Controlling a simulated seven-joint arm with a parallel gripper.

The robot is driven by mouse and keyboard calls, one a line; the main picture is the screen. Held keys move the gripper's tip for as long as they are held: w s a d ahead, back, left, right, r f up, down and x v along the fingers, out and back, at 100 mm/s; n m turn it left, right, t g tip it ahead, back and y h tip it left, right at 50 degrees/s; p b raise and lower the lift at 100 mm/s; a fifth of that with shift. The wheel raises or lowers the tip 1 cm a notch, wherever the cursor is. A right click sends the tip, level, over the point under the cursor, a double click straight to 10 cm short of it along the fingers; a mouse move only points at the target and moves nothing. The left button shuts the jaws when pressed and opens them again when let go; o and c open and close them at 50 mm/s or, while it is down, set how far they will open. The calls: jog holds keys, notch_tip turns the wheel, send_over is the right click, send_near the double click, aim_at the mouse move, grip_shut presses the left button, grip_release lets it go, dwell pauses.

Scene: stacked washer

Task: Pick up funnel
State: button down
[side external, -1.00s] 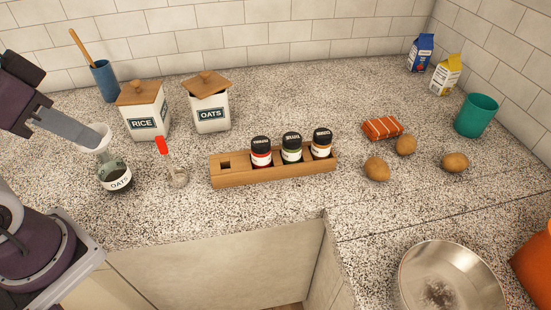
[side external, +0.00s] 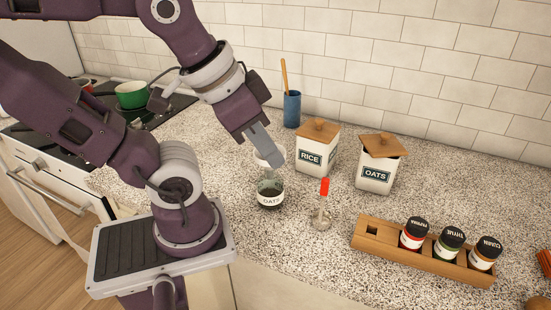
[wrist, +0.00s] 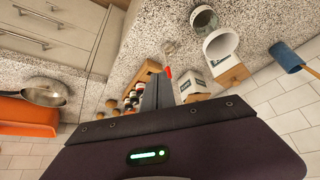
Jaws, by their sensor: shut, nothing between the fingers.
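My gripper (side external: 277,159) points down at the funnel's right side in the side view. Its fingers (wrist: 158,92) are shut with nothing between them. In the wrist view the funnel lies off to the upper right of the fingers. Whether they touch the funnel, I cannot tell.
A small glass vessel with a red-topped stick (side external: 323,205) stands right of the jar. RICE (side external: 316,150) and OATS (side external: 377,165) canisters stand behind. A wooden rack (side external: 420,255) holds three spice jars. A blue cup (side external: 291,110) stands by the wall. Counter in front of the jar is clear.

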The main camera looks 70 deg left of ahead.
jog(key=c, duration=2.1)
grip_release()
jog(key=o, duration=1.8)
jog(key=w+a+f+n+g, duration=0.1)
jog(key=a+n+g, duration=0.1)
jog(key=a+n, duration=0.2)
jog(key=w+a+f+n+g, duration=0.1)
jog(key=w+a+n, duration=0.1)
jog(key=a+n, duration=0.2)
jog(key=w+a+f+n+g, duration=0.1)
jog(key=w+a+n+g, duration=0.1)
jog(key=a+n, duration=0.2)
jog(key=shift+a+f+g, duration=0.25)
jog(key=shift+a+g, duration=0.05)
jog(key=shift+a, duration=0.6)
jog(key=f, duration=0.4)
jog(key=d+f, duration=0.1)
jog(key=f, duration=0.2)
jog(key=shift+s, duration=0.3)
